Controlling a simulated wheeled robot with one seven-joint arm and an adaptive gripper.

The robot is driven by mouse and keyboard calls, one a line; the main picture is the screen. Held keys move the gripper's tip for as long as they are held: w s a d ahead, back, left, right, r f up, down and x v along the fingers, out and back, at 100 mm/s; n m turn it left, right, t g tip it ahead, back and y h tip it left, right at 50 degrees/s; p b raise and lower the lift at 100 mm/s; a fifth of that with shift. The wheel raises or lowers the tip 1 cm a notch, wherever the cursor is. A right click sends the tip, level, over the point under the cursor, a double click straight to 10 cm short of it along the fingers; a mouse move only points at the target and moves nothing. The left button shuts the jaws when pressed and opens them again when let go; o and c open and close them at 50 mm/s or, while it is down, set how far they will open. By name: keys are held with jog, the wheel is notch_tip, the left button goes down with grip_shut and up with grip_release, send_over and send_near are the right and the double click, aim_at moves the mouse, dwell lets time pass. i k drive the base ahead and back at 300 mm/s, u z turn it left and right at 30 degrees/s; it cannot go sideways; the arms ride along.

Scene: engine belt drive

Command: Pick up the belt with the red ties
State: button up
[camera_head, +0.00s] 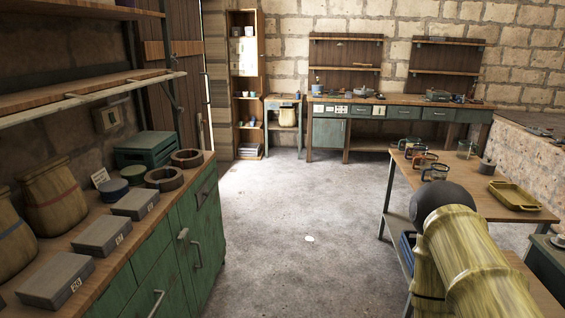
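Several small looped items that look like belts stand on the right-hand wooden table (493,208). One loop with reddish marks (425,158), perhaps the red ties, stands between a darker loop (408,146) behind it and another loop (436,172) in front. They are too small to make out the ties clearly. A greenish loop (466,148) stands farther right. My yellow-green arm fills the lower right and covers part of the table's near end. My gripper is not in view.
A yellow tray (516,195) and a dark round item (487,166) are on the same table. A green cabinet (165,262) with grey boxes, sacks and rings lines the left. A workbench (390,101) stands at the back wall. The floor between is open.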

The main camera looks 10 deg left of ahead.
aim_at(192, 158)
jog(key=i, duration=2.4)
jog(key=u, duration=1.95)
